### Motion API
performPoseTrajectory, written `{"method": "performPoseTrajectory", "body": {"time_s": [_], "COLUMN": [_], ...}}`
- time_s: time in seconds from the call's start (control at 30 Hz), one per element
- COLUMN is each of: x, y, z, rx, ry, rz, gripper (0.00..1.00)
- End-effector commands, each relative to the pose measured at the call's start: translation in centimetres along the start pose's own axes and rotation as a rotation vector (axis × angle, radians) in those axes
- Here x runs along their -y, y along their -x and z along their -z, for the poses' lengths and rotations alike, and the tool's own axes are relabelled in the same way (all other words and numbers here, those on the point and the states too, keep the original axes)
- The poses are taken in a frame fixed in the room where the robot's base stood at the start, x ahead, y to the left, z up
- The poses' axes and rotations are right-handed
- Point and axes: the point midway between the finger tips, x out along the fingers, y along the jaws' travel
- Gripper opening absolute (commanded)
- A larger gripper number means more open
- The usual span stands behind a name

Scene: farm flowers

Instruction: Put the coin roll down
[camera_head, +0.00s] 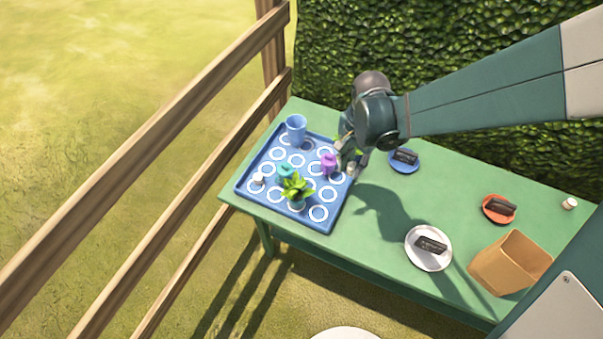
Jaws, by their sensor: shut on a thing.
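My gripper (347,167) is over the right edge of the blue tray, fingers pointing down. It is shut on a small pale thing (351,168), which I take to be the coin roll; the fingers hide most of it. I cannot tell whether it touches the tray or the table. The blue tray (245,186) has white rings printed on it and lies at the left end of the green table (375,225).
On the tray stand a blue cup (296,129), a purple item (328,164), a teal item (285,171), a potted plant (297,189) and a small pale cylinder (259,179). Blue (404,168), white (421,261) and orange (492,214) plates hold dark blocks. A tan box (501,265) stands right.

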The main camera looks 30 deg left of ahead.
Motion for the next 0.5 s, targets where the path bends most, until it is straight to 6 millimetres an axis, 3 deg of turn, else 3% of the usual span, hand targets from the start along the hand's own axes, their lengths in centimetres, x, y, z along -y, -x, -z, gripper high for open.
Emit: {"method": "performPoseTrajectory", "body": {"time_s": [0.3,0.5], "x": [0.8,0.7], "y": [-0.3,-0.4], "z": [-7.4,-10.3], "rx": [0.0,0.0], "ry": [0.15,0.213], "rz": [0.0,0.0], "gripper": [0.06,0.06]}}
